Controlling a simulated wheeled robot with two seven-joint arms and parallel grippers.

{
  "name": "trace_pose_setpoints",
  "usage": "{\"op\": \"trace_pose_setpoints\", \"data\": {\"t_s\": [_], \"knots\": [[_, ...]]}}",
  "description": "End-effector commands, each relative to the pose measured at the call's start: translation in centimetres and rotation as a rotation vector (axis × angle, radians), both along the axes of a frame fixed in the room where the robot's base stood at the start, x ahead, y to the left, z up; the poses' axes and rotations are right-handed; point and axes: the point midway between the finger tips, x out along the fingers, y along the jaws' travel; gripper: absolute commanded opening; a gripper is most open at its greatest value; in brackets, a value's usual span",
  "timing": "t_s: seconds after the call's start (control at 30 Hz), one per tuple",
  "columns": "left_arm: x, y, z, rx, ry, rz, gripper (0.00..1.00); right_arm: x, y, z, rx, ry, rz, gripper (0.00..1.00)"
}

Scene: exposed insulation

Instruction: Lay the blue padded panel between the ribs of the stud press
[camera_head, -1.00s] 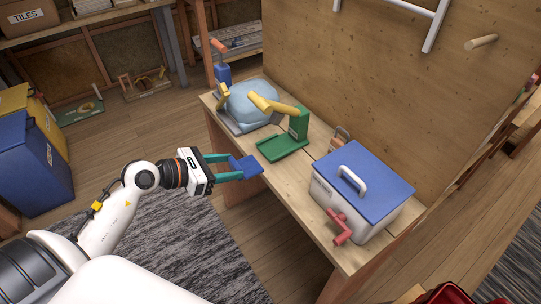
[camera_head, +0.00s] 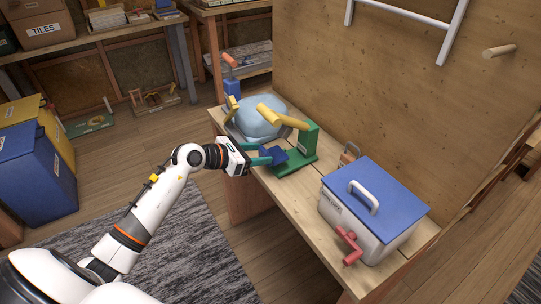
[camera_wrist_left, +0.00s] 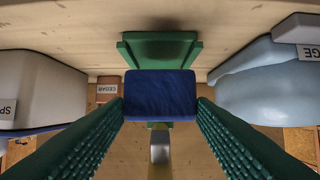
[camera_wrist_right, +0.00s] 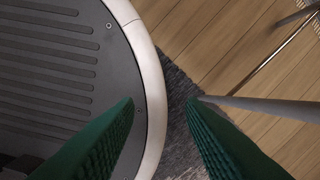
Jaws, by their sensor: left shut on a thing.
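The blue padded panel (camera_head: 272,155) is gripped between the fingertips of my left gripper (camera_head: 268,156). In the left wrist view the panel (camera_wrist_left: 160,95) is a dark blue rectangle held by its two side edges. The green stud press (camera_head: 308,143) with its yellow lever stands on the bench, and the panel is over or close beside the near part of its base. My right gripper (camera_wrist_right: 163,102) is open and empty, seen only in the right wrist view.
A light-blue rounded object (camera_head: 258,120) sits behind the press on the wooden bench (camera_head: 290,205). A white box with a blue lid (camera_head: 375,190) and a red tap stands at the right. A plywood wall (camera_head: 400,90) rises behind.

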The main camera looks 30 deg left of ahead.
Motion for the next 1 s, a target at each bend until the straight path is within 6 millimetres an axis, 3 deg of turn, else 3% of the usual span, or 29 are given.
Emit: {"op": "trace_pose_setpoints", "data": {"t_s": [0.13,0.4,0.6,1.0], "knots": [[2.3,-1.3,0.0,-0.002,-0.002,0.001,0.25,0.0,0.0,-0.1,0.0,0.0,0.0,0.36],[3.7,-2.2,-0.6,-0.002,0.001,0.0,0.25,0.0,0.0,-0.7,0.0,0.0,0.0,0.36],[3.6,-2.1,-3.8,-0.002,0.001,0.001,0.25,-0.1,0.0,-3.6,0.0,0.001,0.0,0.36],[3.5,-2.1,-4.0,0.001,0.002,0.001,0.25,-0.1,0.0,-3.6,0.001,0.0,0.0,0.36]]}}
